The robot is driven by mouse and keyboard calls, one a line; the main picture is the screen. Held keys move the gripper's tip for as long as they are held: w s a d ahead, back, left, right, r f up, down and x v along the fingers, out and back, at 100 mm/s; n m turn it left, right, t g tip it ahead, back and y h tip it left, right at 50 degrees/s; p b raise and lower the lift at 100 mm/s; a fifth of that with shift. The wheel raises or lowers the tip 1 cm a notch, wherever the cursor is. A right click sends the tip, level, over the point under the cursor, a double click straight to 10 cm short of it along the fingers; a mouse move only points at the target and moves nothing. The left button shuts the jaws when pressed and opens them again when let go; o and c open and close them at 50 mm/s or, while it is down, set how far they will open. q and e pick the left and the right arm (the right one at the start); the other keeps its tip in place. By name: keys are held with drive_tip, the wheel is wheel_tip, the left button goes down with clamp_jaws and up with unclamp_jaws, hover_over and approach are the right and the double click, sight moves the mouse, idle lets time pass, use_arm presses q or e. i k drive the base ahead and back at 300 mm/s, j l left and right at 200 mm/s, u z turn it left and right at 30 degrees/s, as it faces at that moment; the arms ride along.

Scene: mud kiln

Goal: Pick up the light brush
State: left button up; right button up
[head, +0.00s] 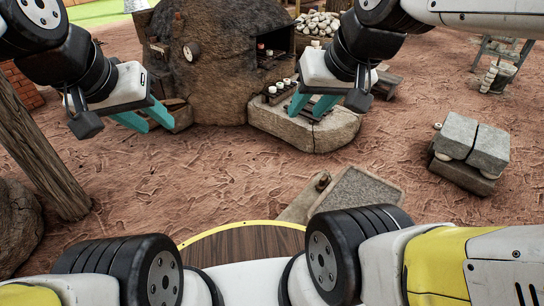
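I cannot make out a light brush anywhere in the head view. My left gripper (156,127) hangs in the air at the upper left, its two teal fingers apart with nothing between them. My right gripper (304,115) is in front of the stone ledge (325,133) of the mud kiln (215,60). Its two teal fingers are apart, and I see nothing held. My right gripper and arm hide part of the ledge and what may lie on it.
Several small white-topped pots (279,87) stand on the ledge, and small jars (262,51) sit in the kiln's opening. Stone blocks (472,142) stand at the right. A grey slab (357,193) lies close in front of me. A wooden post (40,150) is at the left. The middle ground is clear.

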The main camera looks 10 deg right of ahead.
sight(324, 182)
drive_tip(key=i+j+u, duration=0.5)
drive_tip(key=u, duration=0.15)
drive_tip(key=i+j+u, duration=0.15)
drive_tip(key=u, duration=0.2)
drive_tip(key=i+z, duration=0.2)
drive_tip(key=i, duration=0.2)
drive_tip(key=i+j+z, duration=0.2)
drive_tip(key=i, duration=0.2)
drive_tip(key=i+l+z, duration=0.1)
drive_tip(key=i+z, duration=0.15)
drive_tip(key=z, duration=0.2)
drive_tip(key=i+z, duration=0.25)
drive_tip(key=z, duration=0.25)
drive_tip(key=i+z, duration=0.25)
drive_tip(key=z, duration=0.2)
drive_tip(key=i+z, duration=0.6)
